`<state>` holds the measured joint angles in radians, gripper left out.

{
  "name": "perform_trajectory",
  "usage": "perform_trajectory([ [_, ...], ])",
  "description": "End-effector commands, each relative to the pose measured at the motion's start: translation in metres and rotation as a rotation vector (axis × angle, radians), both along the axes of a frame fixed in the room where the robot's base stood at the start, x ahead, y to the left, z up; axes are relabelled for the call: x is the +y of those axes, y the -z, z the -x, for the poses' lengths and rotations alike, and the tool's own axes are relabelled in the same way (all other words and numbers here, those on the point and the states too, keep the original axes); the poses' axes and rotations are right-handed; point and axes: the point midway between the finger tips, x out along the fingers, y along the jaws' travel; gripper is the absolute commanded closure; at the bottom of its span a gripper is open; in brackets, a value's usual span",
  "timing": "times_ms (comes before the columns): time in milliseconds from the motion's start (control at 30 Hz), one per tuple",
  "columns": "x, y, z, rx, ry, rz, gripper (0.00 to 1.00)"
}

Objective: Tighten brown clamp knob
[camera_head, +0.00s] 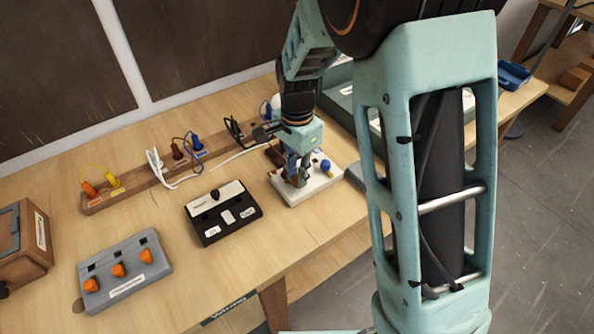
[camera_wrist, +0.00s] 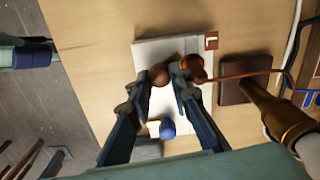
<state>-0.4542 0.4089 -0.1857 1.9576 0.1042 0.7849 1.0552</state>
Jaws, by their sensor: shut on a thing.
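The white terminal block (camera_head: 318,182) sits on the workbench below my gripper; it also shows in the wrist view (camera_wrist: 150,50). In the wrist view, the brown clamp knob (camera_wrist: 158,75) is between the fingertips of my gripper (camera_wrist: 165,78), which is shut on it. In the head view my gripper (camera_head: 297,172) points down at the block and hides the brown knob. A blue knob (camera_wrist: 167,128) stands on the same block, clear of the fingers. A glossy reddish-brown round part (camera_wrist: 193,63) with a brown wire (camera_wrist: 235,74) lies just outside the right finger.
A dark brown square plate (camera_wrist: 236,92) and a brass stem (camera_wrist: 275,112) are right of the block in the wrist view. A black switch box (camera_head: 222,212), a grey box with orange knobs (camera_head: 125,268) and a wooden rail with plugs (camera_head: 145,185) stand left of it.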

Motion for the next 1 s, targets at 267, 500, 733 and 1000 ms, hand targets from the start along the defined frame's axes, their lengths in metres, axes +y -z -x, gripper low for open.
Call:
perform_trajectory([
  [267, 0.0003, -0.0034, -0.0009, -0.004, 0.254, -0.001, 1.0],
  [500, 0.0002, -0.0032, -0.0009, -0.005, 0.432, -0.001, 1.0],
  [733, -0.0001, -0.0027, -0.0011, -0.005, 0.54, -0.001, 1.0],
  [1000, 0.0001, -0.0018, -0.0011, -0.005, 0.591, -0.003, 1.0],
])
